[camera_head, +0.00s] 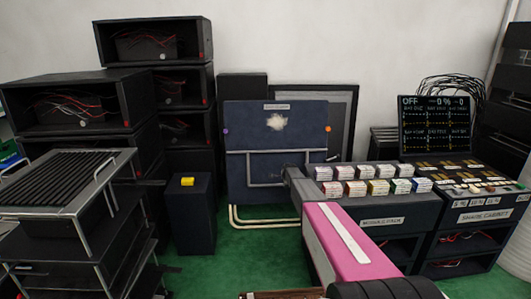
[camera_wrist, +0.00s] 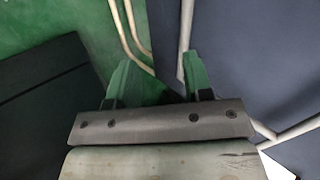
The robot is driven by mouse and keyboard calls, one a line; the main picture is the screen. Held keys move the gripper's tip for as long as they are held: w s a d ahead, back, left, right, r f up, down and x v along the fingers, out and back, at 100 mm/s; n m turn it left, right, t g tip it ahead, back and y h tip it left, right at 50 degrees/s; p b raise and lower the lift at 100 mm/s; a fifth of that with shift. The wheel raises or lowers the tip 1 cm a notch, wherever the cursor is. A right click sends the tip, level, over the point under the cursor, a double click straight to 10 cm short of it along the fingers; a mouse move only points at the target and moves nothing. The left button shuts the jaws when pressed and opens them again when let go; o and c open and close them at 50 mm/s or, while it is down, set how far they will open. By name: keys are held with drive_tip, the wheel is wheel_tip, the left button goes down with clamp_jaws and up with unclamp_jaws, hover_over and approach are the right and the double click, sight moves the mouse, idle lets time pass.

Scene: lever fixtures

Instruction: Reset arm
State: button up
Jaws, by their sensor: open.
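My gripper (camera_wrist: 158,72) shows in the wrist view with its two green fingers spread apart and nothing held between them. A light grey bar (camera_wrist: 186,30) runs down beside the right finger; I cannot tell whether they touch. In the head view a navy panel (camera_head: 255,180) stands upright with a grey bar frame (camera_head: 268,152) across its front. My pink arm link reaches towards this panel from the lower right. The fingertips are hard to make out there. In the wrist view the navy panel (camera_wrist: 255,60) fills the right side.
Bent cream tubes (camera_head: 262,221) stand at the panel's foot on the green floor. A dark box with a yellow block (camera_head: 187,181) is left of the panel. A bench of small coloured modules (camera_head: 385,208) is right. Racks (camera_head: 65,185) crowd the left.

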drive_tip(key=s+a+r+n+g, duration=0.1)
drive_tip(key=s+n, duration=0.4)
drive_tip(key=s, duration=1.4)
drive_tip(key=s+a+r+n+g, duration=0.1)
drive_tip(key=s+r+n+g, duration=0.2)
drive_tip(key=s, duration=1.6)
drive_tip(key=s+a+r+n+g, duration=0.1)
drive_tip(key=s+r+n, duration=0.6)
drive_tip(key=s, duration=1.2)
drive_tip(key=shift+s+n+g, duration=0.35)
drive_tip(key=shift+n+g, duration=0.45)
drive_tip(key=shift+g, duration=0.1)
drive_tip(key=shift+c, duration=0.3)
